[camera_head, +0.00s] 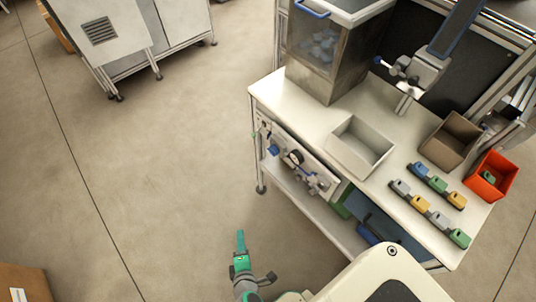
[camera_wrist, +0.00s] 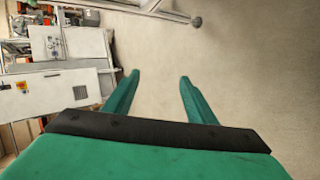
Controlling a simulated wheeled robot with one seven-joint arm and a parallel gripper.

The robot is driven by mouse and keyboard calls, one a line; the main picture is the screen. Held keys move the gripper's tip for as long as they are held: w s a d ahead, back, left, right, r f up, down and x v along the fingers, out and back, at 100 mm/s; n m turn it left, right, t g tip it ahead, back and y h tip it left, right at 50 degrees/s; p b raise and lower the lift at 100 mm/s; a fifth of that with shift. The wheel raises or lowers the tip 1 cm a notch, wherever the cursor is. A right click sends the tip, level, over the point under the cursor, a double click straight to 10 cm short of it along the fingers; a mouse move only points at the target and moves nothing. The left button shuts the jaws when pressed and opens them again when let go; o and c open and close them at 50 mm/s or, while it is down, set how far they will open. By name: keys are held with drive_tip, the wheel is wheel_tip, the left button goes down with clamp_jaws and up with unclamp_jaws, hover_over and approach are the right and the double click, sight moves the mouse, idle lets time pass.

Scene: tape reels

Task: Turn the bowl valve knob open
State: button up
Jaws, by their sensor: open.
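A panel (camera_head: 300,166) with small fittings is on the front side of the white workbench in the head view. It carries a small blue part (camera_head: 274,150), a round dark-rimmed gauge-like part (camera_head: 296,157) and grey fittings to the right. I cannot tell which of these is the bowl valve knob. My gripper (camera_head: 240,238) has green fingers and is over the floor, below the panel in the picture and apart from it. In the wrist view my gripper (camera_wrist: 158,76) is open and empty, with bare floor between its fingers. No knob can be made out there.
The workbench (camera_head: 266,92) holds a clear-sided hopper (camera_head: 316,50), a grey tray (camera_head: 342,142), a brown bin (camera_head: 451,140), an orange bin (camera_head: 480,182) and several coloured blocks. A grey cabinet (camera_head: 125,45) stands at upper left. A cardboard box (camera_head: 22,283) is lower left. Floor between is clear.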

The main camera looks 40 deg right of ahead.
drive_tip(key=w+d+n+g+h, duration=0.1)
drive_tip(key=w+d+n+h, duration=0.15)
drive_tip(key=w+d, duration=0.25)
drive_tip(key=n+g+h, duration=0.2)
drive_tip(key=g+h, duration=0.5)
drive_tip(key=h, duration=0.4)
approach(270, 152)
drive_tip(key=d, duration=0.9)
drive_tip(key=shift+w, duration=0.35)
drive_tip(key=shift+a+f+m, duration=0.1)
drive_tip(key=shift+m, duration=0.15)
drive_tip(key=c, duration=1)
drive_tip(key=shift+c, duration=0.2)
